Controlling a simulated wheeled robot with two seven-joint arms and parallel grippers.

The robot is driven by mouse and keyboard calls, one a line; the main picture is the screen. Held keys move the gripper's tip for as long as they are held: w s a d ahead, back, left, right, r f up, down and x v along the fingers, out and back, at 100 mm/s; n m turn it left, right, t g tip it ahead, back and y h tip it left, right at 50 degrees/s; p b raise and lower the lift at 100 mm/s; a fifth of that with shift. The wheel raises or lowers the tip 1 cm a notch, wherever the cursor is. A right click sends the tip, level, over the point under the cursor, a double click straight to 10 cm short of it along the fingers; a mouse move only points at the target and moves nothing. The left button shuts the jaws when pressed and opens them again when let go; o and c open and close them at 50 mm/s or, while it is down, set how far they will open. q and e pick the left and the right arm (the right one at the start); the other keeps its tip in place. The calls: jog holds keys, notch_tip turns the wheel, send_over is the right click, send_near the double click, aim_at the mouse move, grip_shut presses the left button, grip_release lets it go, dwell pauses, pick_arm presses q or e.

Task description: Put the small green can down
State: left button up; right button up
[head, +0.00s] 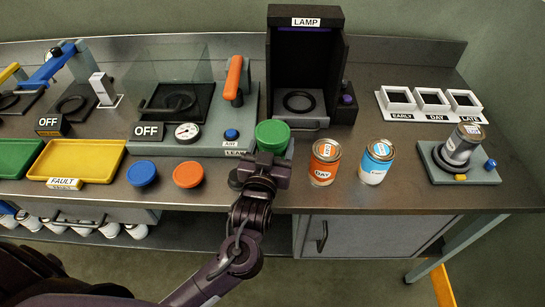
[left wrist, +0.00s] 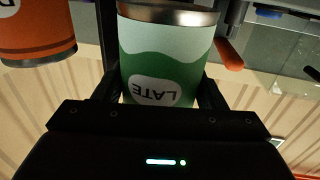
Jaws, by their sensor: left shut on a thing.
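My left gripper (head: 268,160) is shut on the small green can, whose green lid (head: 272,135) shows in the head view just beyond the fingers. In the left wrist view the can (left wrist: 168,60) sits between the two fingers, with a pale wavy band, a bare metal rim and a white label reading LATE, upside down in the picture. The gripper is over the front part of the bench, in front of the LAMP booth. The fingers hide most of the can in the head view, and I cannot tell whether its base touches the bench. My right gripper is not in view.
An orange DAY can (head: 324,162) and a blue can (head: 376,161) stand close to the right. The LEAK station (head: 205,140) is to the left, with an orange lever (head: 234,78). A white three-slot rack (head: 430,103) lies back right.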

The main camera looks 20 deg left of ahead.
pick_arm(q)
notch_tip(320, 180, down, 5)
jog(key=shift+r, duration=0.15)
jog(key=shift+f, duration=0.25)
jog(key=shift+f, duration=0.15)
jog(key=o, duration=1.1)
jog(key=shift+c, duration=0.2)
